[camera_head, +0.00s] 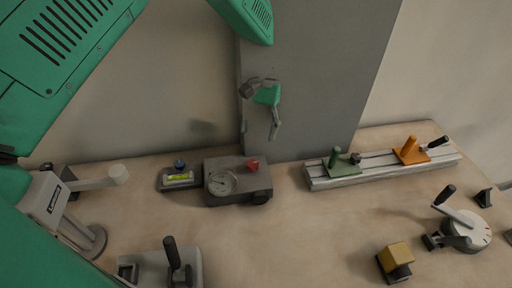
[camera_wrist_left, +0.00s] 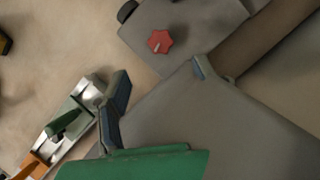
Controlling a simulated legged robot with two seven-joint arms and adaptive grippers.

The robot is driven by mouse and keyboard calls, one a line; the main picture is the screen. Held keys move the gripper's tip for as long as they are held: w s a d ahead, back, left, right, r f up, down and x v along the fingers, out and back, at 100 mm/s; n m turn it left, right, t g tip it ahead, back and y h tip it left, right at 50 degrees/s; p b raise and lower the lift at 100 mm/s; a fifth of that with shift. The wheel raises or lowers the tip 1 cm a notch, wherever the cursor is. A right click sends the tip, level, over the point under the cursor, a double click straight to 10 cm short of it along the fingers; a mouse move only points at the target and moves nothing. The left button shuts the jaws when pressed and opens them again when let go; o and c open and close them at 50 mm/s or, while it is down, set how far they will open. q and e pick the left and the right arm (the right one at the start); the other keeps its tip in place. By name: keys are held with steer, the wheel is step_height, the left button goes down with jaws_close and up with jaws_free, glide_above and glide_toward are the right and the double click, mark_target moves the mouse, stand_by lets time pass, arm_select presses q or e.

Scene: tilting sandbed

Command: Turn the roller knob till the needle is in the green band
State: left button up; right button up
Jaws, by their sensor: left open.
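A grey box (camera_head: 236,190) stands on the sand-coloured bench in the head view, with a round pale gauge (camera_head: 222,182) on its top left. The needle and any green band are too small to read. A black roller knob (camera_head: 261,196) sits at its front right and a red knob (camera_head: 252,164) on its back right. The wrist view shows the red knob (camera_wrist_left: 160,41) and a dark round part (camera_wrist_left: 127,11) at the box's edge. My left gripper (camera_head: 275,130) hangs above and behind the box, apart from it. Its fingers (camera_wrist_left: 160,84) are spread and empty. My right gripper is not in view.
A small level block (camera_head: 178,179) stands left of the box. A rail (camera_head: 380,169) with green and orange handles is at the back right. A crank dial (camera_head: 466,232) and yellow-topped block (camera_head: 396,257) stand front right. Bench in front of the box is clear.

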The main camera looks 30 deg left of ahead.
arm_select(q)
steer(key=shift+v, duration=1.4)
